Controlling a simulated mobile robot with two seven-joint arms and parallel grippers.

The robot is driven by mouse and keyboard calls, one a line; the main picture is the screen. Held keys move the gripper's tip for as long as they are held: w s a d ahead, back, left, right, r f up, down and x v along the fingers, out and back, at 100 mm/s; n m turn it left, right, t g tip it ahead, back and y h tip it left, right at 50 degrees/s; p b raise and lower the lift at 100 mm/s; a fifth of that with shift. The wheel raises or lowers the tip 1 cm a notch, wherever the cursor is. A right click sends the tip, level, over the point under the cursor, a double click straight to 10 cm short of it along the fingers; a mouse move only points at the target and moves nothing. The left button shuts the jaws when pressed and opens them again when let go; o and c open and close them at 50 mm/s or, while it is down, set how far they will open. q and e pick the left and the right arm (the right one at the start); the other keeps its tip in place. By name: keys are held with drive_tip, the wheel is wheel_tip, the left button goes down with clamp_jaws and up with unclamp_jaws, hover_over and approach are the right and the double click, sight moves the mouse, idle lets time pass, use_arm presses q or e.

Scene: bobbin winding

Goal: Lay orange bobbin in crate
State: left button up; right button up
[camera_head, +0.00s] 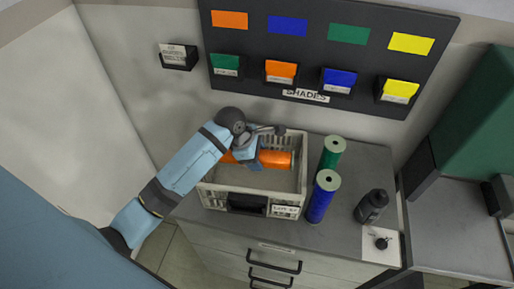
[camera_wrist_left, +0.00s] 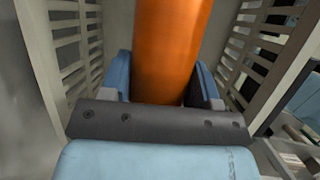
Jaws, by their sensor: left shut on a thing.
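The orange bobbin (camera_head: 278,160) lies on its side within the crate's walls in the head view, its left part hidden by my wrist. The pale slatted crate (camera_head: 215,196) stands on the cabinet top. My left gripper (camera_head: 256,163) reaches into the crate from the left and is shut on the bobbin. In the left wrist view the orange bobbin (camera_wrist_left: 172,45) sits between the two blue fingers, with slatted crate walls (camera_wrist_left: 262,45) on both sides. I cannot tell whether the bobbin touches the crate floor. My right gripper is not in view.
A green bobbin (camera_head: 331,155) and a blue bobbin (camera_head: 321,198) stand upright just right of the crate. A dark bottle (camera_head: 371,207) stands farther right, near a small black item on a white card (camera_head: 382,245). A shade board (camera_head: 325,50) hangs on the wall behind.

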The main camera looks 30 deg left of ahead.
use_arm(q)
wheel_tip(320, 180, down, 4)
drive_tip(key=shift+f, duration=1.1)
drive_tip(key=o, duration=1.1)
drive_tip(key=shift+f, duration=0.1)
drive_tip(key=shift+o, duration=0.2)
wheel_tip(320, 180, up, 20)
idle(0.4)
drive_tip(key=shift+s+d, duration=0.1)
idle(0.4)
